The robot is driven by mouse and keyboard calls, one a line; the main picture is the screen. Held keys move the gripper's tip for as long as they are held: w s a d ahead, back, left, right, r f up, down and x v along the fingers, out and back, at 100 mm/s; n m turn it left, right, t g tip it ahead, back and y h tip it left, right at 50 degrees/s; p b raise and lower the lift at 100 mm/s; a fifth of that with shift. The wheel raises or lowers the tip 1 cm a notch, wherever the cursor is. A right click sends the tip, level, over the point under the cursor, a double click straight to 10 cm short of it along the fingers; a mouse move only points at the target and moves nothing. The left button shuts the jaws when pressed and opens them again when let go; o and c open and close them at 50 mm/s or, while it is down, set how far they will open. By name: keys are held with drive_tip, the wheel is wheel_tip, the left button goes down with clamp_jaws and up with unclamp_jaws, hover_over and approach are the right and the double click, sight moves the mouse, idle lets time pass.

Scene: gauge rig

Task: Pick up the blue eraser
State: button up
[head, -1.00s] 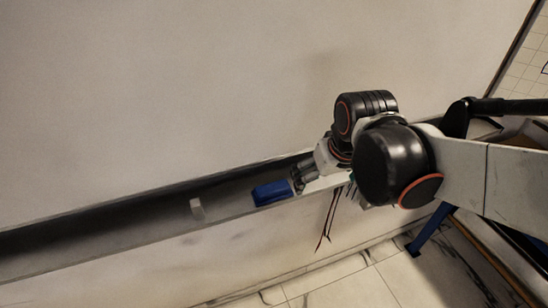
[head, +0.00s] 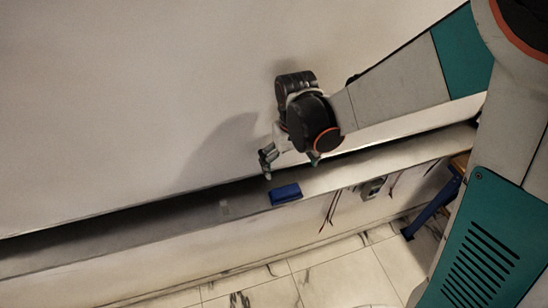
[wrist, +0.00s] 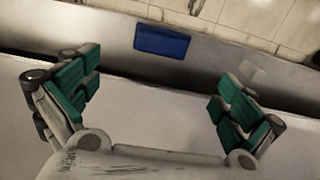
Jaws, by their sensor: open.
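The blue eraser (head: 286,194) lies on the narrow grey ledge (head: 345,177) along the wall. My gripper (head: 290,167) is open and empty, just above and behind the eraser in the head view, close to the wall. In the wrist view my gripper (wrist: 155,82) has its two green-padded fingers spread wide, with nothing between them. The eraser is apart from both fingers.
A small pale block (head: 225,208) sits on the ledge left of the eraser; it also shows in the wrist view (wrist: 249,71). The pale wall (head: 110,100) rises directly behind the ledge. Dark cords (head: 330,208) hang below the ledge front.

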drive_tip(key=b, duration=0.5)
hover_over(286, 191)
drive_tip(key=f, duration=0.8)
drive_tip(key=shift+s, duration=0.2)
drive_tip(key=shift+w+f+b, duration=0.2)
drive_tip(key=shift+f+b, duration=0.55)
drive_tip(key=shift+f, duration=0.75)
drive_tip(key=shift+w+f+b, duration=0.2)
drive_tip(key=shift+f+b, duration=0.5)
drive_tip(key=shift+f, duration=0.8)
drive_tip(key=shift+r, duration=0.1)
drive_tip(key=shift+s, duration=0.15)
drive_tip(key=c, duration=1)
drive_tip(key=shift+o, duration=0.2)
